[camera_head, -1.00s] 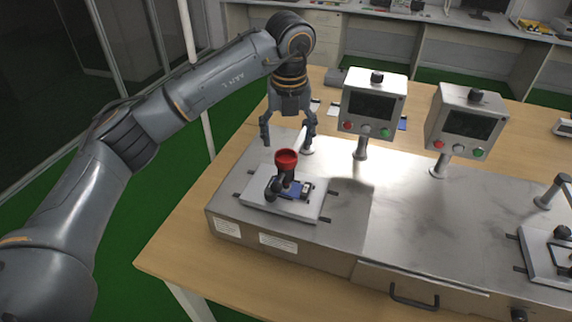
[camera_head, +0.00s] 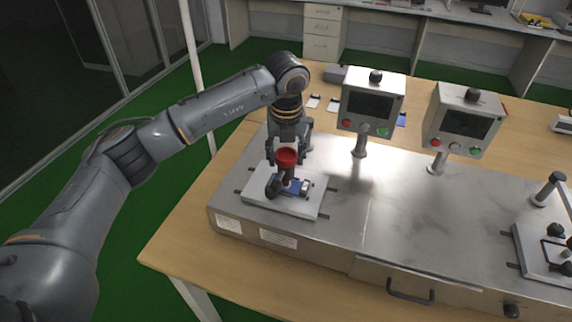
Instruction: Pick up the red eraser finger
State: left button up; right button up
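The red eraser finger (camera_head: 287,158) stands upright, its red cup-shaped top above a dark stem on a white fixture plate (camera_head: 262,198) at the left of the metal bench unit. My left gripper (camera_head: 287,152) points down right at the red top, with a finger near each side. The red top hides part of the fingers, so I cannot tell whether they touch it or are closed on it. A black knob and a small blue part (camera_head: 296,187) sit beside the stem on the plate. My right gripper is not in view.
Two grey control boxes with screens (camera_head: 371,105) (camera_head: 466,124) stand on posts to the right. A second fixture plate (camera_head: 540,266) is at the far right. The metal top (camera_head: 400,215) between the fixtures is clear. A handle (camera_head: 410,293) juts from the front.

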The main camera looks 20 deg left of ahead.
aim_at(286, 159)
pick_arm(q)
jog(key=c, duration=0.4)
jog(key=shift+c, duration=0.2)
notch_tip(286, 159, up, 10)
jog(key=b, duration=0.2)
jog(key=shift+s+f, duration=0.1)
dwell(0.3)
